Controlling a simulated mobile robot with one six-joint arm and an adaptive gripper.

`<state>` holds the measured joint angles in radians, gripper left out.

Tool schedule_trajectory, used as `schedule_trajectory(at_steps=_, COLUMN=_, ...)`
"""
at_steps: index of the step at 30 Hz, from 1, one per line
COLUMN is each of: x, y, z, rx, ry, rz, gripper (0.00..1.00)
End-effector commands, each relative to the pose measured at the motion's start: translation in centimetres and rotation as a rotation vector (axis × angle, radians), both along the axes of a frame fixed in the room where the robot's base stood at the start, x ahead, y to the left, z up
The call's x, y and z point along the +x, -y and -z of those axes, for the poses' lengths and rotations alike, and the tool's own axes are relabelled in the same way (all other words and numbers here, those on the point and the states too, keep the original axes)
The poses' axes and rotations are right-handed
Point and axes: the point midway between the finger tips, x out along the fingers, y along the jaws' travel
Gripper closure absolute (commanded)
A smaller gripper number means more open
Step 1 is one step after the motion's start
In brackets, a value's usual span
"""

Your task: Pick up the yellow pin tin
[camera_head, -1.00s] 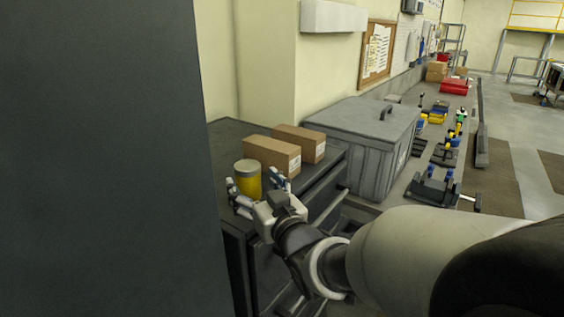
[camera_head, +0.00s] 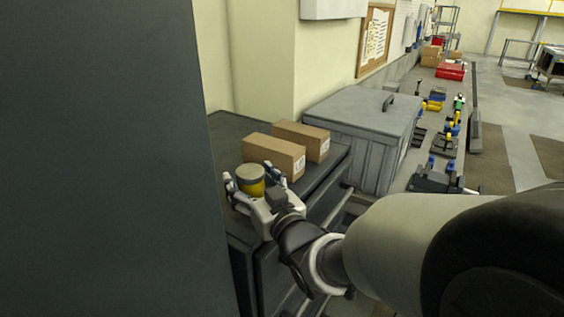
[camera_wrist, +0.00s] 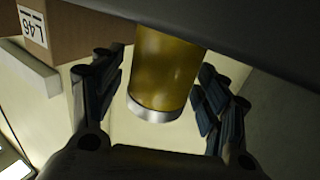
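The yellow pin tin (camera_head: 251,187) stands upright on the dark cabinet top (camera_head: 226,136), with a pale lid. In the wrist view its yellow body (camera_wrist: 165,65) and a silvery end rim show between the fingers. My gripper (camera_head: 249,176) is at the tin, one finger on each side. In the wrist view my gripper (camera_wrist: 160,84) is open, with a visible gap between each finger and the tin. The tin's lower part is hidden by my gripper in the head view.
Two brown boxes (camera_head: 274,157) (camera_head: 302,139) stand just behind and right of the tin. A grey lidded bin (camera_head: 362,145) is to the right. A dark panel (camera_head: 100,160) fills the left of the head view. Fixtures line the bench (camera_head: 402,176) farther right.

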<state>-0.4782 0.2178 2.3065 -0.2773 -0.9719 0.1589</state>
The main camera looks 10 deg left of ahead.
Motion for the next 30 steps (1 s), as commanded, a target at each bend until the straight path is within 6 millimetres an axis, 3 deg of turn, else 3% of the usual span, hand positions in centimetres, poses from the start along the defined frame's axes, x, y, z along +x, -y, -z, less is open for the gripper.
schedule_trajectory(at_steps=23, x=0.02, y=-0.03, z=-0.01, rx=0.0, ry=0.0, rz=0.0, gripper=0.87)
schedule_trajectory(at_steps=30, x=0.03, y=-0.04, z=-0.23, rx=0.003, ry=0.003, rz=0.0, gripper=0.87)
